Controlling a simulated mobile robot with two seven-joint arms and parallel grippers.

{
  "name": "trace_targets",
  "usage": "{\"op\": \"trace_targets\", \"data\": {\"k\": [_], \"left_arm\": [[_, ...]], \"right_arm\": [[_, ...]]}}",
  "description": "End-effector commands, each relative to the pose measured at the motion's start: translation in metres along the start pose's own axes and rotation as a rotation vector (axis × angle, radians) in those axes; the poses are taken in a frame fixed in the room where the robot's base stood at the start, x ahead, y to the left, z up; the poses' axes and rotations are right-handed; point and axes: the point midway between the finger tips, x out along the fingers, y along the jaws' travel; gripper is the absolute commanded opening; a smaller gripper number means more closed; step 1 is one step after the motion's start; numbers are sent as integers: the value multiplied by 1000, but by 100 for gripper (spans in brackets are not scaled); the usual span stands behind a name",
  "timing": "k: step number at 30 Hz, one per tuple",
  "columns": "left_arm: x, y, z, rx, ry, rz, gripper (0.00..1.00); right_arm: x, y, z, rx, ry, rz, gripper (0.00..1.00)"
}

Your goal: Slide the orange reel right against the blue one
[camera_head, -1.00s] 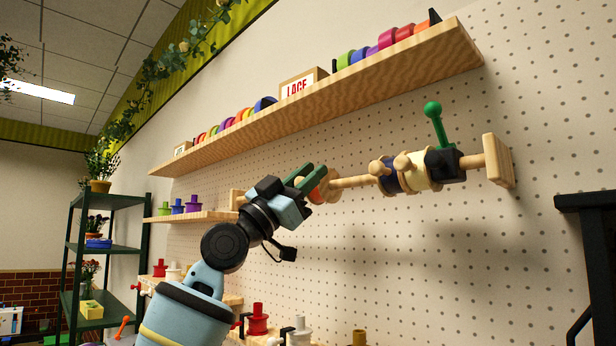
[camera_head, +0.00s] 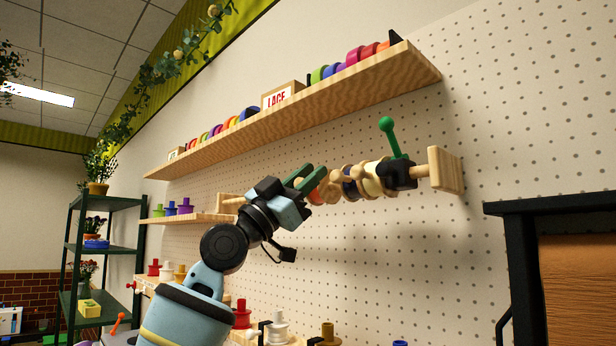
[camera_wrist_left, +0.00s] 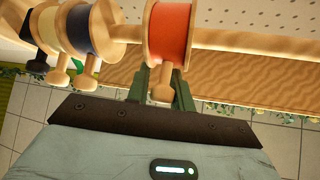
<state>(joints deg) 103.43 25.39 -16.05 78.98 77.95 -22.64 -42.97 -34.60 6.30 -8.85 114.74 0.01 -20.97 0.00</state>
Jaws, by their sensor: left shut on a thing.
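The orange reel (camera_head: 316,193) sits on a wooden rod on the pegboard wall; it also shows in the wrist view (camera_wrist_left: 169,32). My left gripper (camera_head: 317,176) is shut on the wooden knob (camera_wrist_left: 162,84) of the orange reel, one green finger on each side. The dark blue reel (camera_wrist_left: 91,30) is on the same rod, to the right of the orange one in the head view and left in the wrist view. A short bare stretch of rod (camera_wrist_left: 128,33) separates the two. My right gripper is not in view.
Beyond the blue reel are a cream reel (camera_wrist_left: 50,29) and a black clamp (camera_head: 398,175) with a green lever (camera_head: 388,135). The rod ends at a wooden bracket (camera_head: 445,170). A long shelf of ribbon rolls (camera_head: 300,110) hangs above.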

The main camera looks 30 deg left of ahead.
Motion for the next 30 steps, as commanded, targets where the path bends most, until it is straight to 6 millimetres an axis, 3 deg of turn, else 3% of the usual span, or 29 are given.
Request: {"op": "trace_targets", "data": {"k": [7, 8, 12, 22, 30], "left_arm": [[0, -1, 0, 5, 0, -3, 0], [0, -1, 0, 5, 0, -3, 27], [0, -1, 0, 3, 0, -2, 42], [-4, -1, 1, 1, -1, -2, 42], [-41, 0, 5, 2, -4, -2, 42]], "right_arm": [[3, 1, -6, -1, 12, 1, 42], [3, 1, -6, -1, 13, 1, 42], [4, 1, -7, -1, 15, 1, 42], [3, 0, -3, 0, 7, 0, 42], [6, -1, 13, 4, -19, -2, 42]]}}
